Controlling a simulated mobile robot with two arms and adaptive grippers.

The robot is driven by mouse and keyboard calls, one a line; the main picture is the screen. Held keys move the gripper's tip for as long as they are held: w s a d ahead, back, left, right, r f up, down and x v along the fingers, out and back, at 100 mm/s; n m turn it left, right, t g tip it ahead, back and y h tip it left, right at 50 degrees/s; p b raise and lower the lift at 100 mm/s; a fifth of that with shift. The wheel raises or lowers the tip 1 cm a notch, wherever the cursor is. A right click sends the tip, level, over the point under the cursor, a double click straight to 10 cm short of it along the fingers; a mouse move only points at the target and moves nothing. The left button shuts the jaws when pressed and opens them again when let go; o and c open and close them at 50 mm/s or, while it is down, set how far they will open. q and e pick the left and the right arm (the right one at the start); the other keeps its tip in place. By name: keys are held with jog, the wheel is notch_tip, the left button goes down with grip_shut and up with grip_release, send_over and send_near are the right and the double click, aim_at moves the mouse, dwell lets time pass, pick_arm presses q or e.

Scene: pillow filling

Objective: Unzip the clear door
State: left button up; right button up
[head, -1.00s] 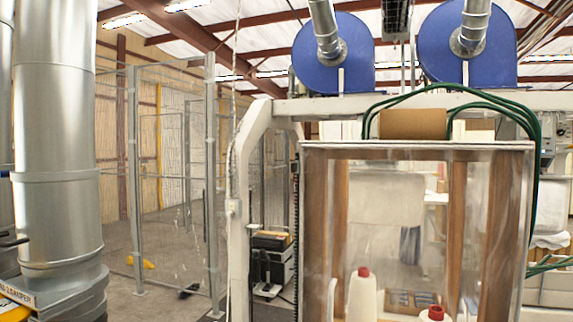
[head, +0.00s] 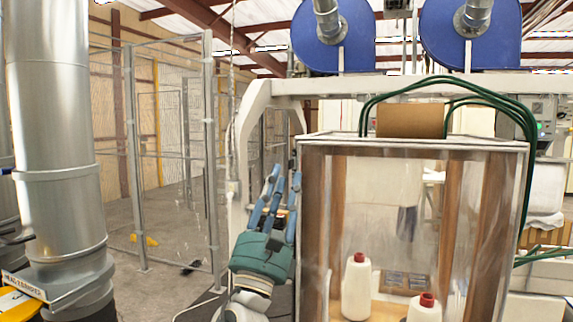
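The clear door (head: 395,215) is a transparent sheet on the front of a wood-framed cabinet at the centre right of the head view. It hangs flat over the opening, and its zipper cannot be made out. My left gripper (head: 280,178) is raised at the left edge of the cabinet, its blue fingers pointing up and spread apart. It appears empty, and I cannot tell whether it touches the cabinet edge. My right gripper is not in view.
Behind the clear door stand two white bottles with red caps, one at the left (head: 356,285) and one at the right (head: 425,308). Green hoses (head: 450,88) arch above the cabinet. A large metal duct (head: 55,150) and a wire fence (head: 170,150) stand at the left.

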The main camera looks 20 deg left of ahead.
aim_at(292, 164)
pick_arm(q)
jog(key=shift+p+x, duration=0.3)
jog(key=shift+x, duration=1.2)
jog(key=shift+c, duration=0.5)
grip_shut()
